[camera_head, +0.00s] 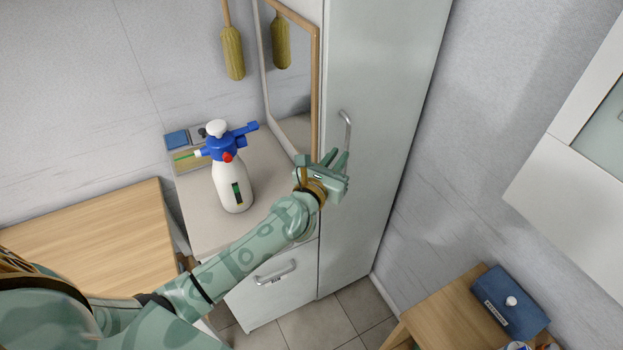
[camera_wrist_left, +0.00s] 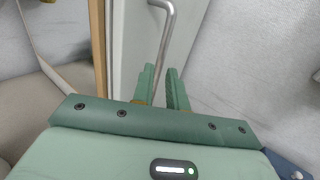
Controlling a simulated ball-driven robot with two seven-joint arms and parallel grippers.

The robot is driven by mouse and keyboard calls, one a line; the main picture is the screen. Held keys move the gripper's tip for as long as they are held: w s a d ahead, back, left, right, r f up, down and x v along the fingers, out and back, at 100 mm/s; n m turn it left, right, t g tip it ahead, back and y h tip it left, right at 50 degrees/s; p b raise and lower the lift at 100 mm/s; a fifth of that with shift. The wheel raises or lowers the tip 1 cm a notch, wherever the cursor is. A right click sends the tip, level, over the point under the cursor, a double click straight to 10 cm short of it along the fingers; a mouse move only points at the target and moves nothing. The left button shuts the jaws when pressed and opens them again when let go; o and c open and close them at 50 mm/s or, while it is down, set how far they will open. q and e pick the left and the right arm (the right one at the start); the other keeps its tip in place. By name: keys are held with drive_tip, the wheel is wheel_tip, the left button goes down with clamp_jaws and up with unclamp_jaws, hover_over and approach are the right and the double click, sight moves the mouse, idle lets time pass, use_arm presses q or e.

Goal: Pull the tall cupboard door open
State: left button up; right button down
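The tall cupboard door (camera_head: 378,90) is a pale grey-green panel and looks closed, flush with its cupboard. Its metal bar handle (camera_head: 346,128) is upright near the door's left edge and also shows in the left wrist view (camera_wrist_left: 167,38). My left gripper (camera_head: 336,157) is at the lower part of the handle. In the left wrist view its two green fingers (camera_wrist_left: 162,68) are a little apart, with the lower end of the bar running down between their tips. I cannot tell whether either finger touches it. My right gripper is not in view.
A white spray bottle (camera_head: 232,185) with a blue head stands on the counter left of my left forearm. A mirror (camera_head: 316,90) is beside the cupboard. A low cabinet with a drawer handle (camera_head: 275,273) is below my arm. A wooden stool (camera_head: 440,310) carries a blue box (camera_head: 508,300) at lower right.

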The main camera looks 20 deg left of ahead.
use_arm(q)
drive_tip(key=s, duration=0.9)
drive_tip(key=shift+s+a, duration=0.35)
drive_tip(key=shift+a, duration=0.05)
